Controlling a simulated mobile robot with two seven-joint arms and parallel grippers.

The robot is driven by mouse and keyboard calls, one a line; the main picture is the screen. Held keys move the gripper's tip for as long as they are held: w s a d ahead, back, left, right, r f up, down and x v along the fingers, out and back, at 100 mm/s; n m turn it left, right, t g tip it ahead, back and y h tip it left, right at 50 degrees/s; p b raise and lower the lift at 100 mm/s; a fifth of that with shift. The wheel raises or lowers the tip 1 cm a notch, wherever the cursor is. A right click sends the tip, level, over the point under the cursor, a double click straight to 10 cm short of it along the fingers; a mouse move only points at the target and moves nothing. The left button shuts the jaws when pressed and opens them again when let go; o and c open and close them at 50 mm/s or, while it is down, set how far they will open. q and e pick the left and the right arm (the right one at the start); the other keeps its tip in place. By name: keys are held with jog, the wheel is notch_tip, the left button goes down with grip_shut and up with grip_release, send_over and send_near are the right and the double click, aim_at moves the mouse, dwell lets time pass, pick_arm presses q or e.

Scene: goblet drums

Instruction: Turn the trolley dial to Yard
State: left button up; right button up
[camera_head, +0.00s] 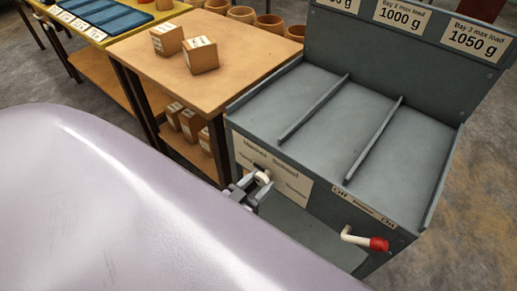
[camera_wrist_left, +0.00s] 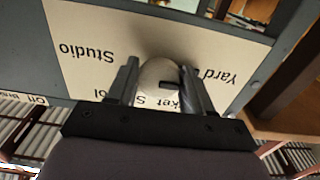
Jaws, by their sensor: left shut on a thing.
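The trolley dial (camera_head: 263,177) is a pale round knob on a cream label panel (camera_head: 292,184) on the grey trolley's front. In the left wrist view the dial (camera_wrist_left: 157,75) sits between my gripper's fingers, with the panel upside down. "Studio" reads at left, "Yard" at right, and part-hidden words lie behind the dial and fingers. A short dark mark shows on the dial's right side; I cannot tell for sure which word it points to. My left gripper (camera_head: 250,190) is shut on the dial; it also shows in the wrist view (camera_wrist_left: 160,92). My right gripper is out of view.
The grey trolley (camera_head: 330,125) has three empty bays with load signs behind. A red-tipped lever (camera_head: 365,239) sticks out to the dial's right, under an Off/On label. A wooden table (camera_head: 205,75) with two labelled blocks (camera_head: 184,47) stands left of the trolley.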

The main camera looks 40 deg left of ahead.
pick_arm(q)
jog(key=o, duration=1)
jog(key=shift+s+a, duration=0.15)
jog(key=shift+s, duration=1.65)
jog(key=shift+s+a, duration=0.15)
jog(key=shift+s, duration=1.6)
jog(key=shift+p, duration=0.3)
jog(key=s+d+r+g+p, duration=0.1)
jog(key=d+r+g+p, duration=0.1)
jog(key=r+p, duration=0.1)
jog(key=s+d+r+m+g+p, duration=0.1)
jog(key=s+d+r+g+p, duration=0.1)
jog(key=r+g+p, duration=0.1)
jog(key=s+d+r+g+h+p, duration=0.1)
jog(key=s+d+r+g+p, duration=0.1)
jog(key=r+p, duration=0.1)
jog(key=shift+d+r+m+p, duration=0.1)
jog(key=shift+r+m+p, duration=0.15)
jog(key=shift+p, duration=0.3)
